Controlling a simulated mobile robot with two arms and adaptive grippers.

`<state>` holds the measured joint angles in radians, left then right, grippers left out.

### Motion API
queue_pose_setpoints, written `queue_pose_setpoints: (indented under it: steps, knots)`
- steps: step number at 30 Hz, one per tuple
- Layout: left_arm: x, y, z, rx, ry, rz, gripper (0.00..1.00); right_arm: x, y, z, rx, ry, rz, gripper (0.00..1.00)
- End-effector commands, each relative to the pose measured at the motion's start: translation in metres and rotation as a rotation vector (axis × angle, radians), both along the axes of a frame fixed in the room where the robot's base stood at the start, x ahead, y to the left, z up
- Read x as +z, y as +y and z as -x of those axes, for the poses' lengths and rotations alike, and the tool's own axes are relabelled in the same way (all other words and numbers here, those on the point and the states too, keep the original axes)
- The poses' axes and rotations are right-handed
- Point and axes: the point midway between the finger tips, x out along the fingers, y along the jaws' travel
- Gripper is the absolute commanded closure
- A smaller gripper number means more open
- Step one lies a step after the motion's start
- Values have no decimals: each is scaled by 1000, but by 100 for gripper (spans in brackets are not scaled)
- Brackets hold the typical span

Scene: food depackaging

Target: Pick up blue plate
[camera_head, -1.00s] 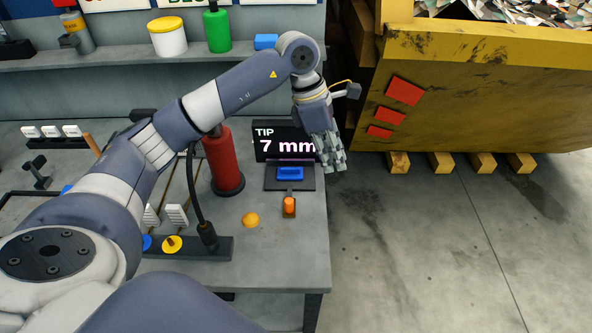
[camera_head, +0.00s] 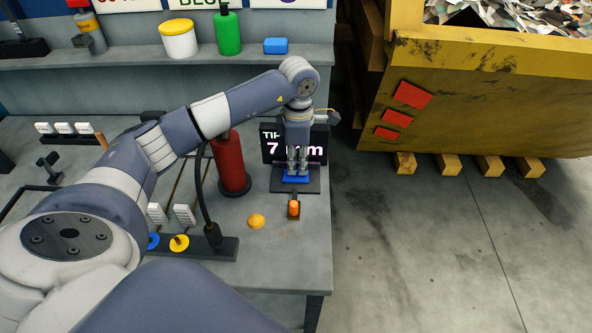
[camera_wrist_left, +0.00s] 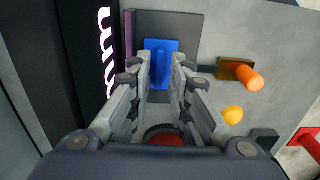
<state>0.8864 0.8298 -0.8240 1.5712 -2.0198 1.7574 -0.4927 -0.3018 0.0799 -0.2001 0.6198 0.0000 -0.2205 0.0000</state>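The blue plate (camera_head: 296,179) lies on a dark base in front of the display, near the right edge of the bench. In the left wrist view the blue plate (camera_wrist_left: 160,49) shows beyond the fingertips and through the gap between them. My left gripper (camera_head: 297,167) points down over the plate, its fingers partly open. In the left wrist view the left gripper (camera_wrist_left: 160,62) has a gap between its two fingers, with nothing clearly held. The fingers hide part of the plate, and I cannot tell whether they touch it. My right gripper is out of view.
The display (camera_head: 269,147) reading "TIP 7 mm" stands right behind the gripper. A red cylinder (camera_head: 229,162) stands to its left. An orange-tipped piece (camera_head: 294,209) and an orange ball (camera_head: 256,221) are in front. Open floor lies right of the bench.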

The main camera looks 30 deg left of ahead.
Motion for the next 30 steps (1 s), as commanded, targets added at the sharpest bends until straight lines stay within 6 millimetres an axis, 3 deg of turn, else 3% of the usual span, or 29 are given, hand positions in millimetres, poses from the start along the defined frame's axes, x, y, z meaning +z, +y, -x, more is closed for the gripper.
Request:
queue_pose_setpoints:
  steps: [1, 8, 13, 15, 16, 30]
  knots:
    - [-4, -1, 2, 0, 5, 1, 82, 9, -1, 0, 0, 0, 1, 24]
    - [-23, 0, 0, -1, -1, 0, 82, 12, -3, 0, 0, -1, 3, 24]
    - [-24, 0, 0, -1, -1, 0, 82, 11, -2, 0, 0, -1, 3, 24]
    - [-24, 0, 0, -1, -1, 0, 98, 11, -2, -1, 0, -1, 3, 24]
    - [-24, 0, 0, -1, -1, 0, 100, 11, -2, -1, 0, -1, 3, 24]
    - [-15, 0, -1, 0, -4, 1, 100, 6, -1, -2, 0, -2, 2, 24]
